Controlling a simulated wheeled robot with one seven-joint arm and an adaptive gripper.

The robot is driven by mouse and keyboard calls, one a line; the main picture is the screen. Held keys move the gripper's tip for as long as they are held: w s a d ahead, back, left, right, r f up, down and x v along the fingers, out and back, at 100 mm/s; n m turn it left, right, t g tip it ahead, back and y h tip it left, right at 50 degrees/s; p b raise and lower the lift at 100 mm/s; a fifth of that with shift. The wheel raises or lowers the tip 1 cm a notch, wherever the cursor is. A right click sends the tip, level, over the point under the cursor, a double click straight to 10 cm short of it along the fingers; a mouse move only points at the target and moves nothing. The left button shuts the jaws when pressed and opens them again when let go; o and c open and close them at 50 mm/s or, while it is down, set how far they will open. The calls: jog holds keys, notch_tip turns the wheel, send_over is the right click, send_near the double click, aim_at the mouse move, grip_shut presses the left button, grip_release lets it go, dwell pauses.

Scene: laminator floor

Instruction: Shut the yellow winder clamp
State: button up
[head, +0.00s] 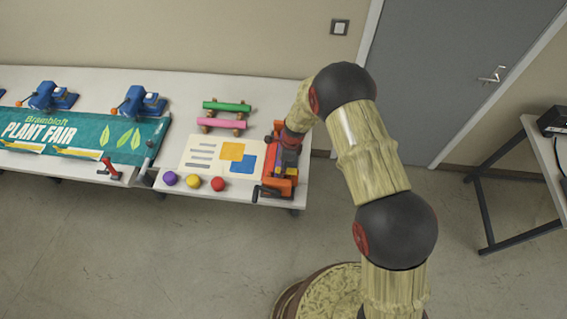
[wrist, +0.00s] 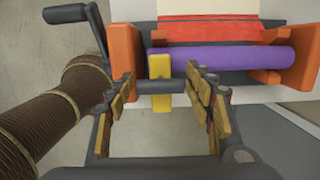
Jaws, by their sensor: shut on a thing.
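The orange winder (head: 272,190) stands at the right end of the long white table in the head view. In the wrist view it shows orange end blocks (wrist: 125,62), a purple roll (wrist: 225,56) and a dark crank at the upper left. The yellow winder clamp (wrist: 160,67) is an upright yellow piece with a dark grey crossbar (wrist: 150,87), in front of the roll's left part. My gripper (wrist: 163,84) has its fingers on either side of this clamp, shut on its crossbar. In the head view my arm hides the clamp and much of the gripper.
A printed sheet (head: 222,157), purple, yellow and red balls, and a rack with green (head: 228,106) and pink rolls lie left of the winder. A teal plant fair banner (head: 75,136) and blue machines (head: 140,102) are farther left. Floor is clear in front.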

aim_at(287, 170)
dwell(0.3)
jog(key=o, duration=1.7)
jog(key=shift+a, duration=0.1)
jog(key=shift+c, duration=0.2)
jog(key=shift+o, duration=0.3)
notch_tip(287, 170, up, 12)
jog(key=d, duration=0.2)
jog(key=shift+f, duration=0.15)
